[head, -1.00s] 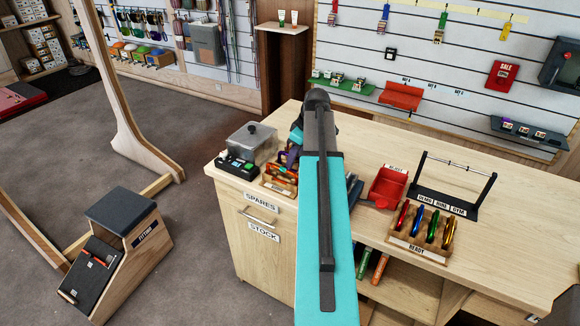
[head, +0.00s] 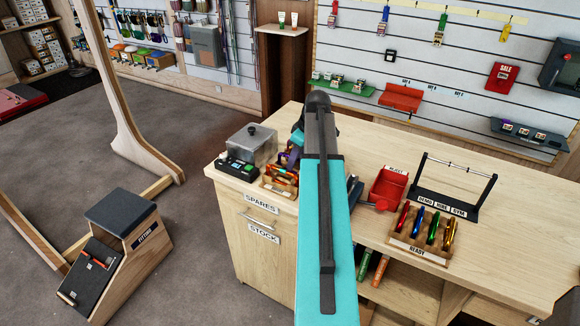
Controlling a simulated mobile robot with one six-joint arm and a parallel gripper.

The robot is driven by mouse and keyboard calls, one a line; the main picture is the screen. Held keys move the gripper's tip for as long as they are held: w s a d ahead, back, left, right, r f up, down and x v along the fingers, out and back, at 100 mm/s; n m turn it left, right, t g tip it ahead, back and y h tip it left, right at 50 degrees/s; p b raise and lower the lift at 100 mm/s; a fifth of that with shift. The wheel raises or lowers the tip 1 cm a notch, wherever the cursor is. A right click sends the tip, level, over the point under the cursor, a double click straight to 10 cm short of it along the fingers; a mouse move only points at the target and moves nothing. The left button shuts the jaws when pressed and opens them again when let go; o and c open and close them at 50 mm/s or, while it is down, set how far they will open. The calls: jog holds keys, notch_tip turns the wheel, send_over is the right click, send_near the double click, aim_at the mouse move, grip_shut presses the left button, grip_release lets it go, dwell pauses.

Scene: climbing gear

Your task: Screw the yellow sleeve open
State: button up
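A wooden rack marked READY (head: 416,249) on the counter holds a row of upright carabiners, coloured red, blue, green and yellow-orange. The yellow-orange carabiner (head: 449,234) stands at the right end; its sleeve is too small to make out. A second small wooden rack (head: 279,186) with orange and other coloured pieces sits at the counter's left, beside my arm.
A red REJECT bin (head: 388,188) and a black stand marked DEMO, HIRE, GYM (head: 455,190) are on the counter (head: 500,255). A clear lidded box (head: 252,145) and a black device (head: 238,168) stand at the left. The counter's front right is clear.

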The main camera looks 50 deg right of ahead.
jog(key=shift+w+d, duration=0.1)
jog(key=shift+d, duration=0.35)
dwell(0.3)
jog(key=shift+r+p, duration=0.8)
jog(key=shift+r, duration=0.6)
dwell(0.4)
jog(key=shift+a, duration=0.75)
jog(key=shift+f, duration=0.1)
jog(key=shift+f+b, duration=0.65)
jog(key=shift+f, duration=0.7)
jog(key=shift+w+d, duration=0.1)
jog(key=shift+d, duration=0.6)
jog(key=shift+r+p, duration=0.8)
jog(key=shift+r, duration=0.65)
dwell(0.5)
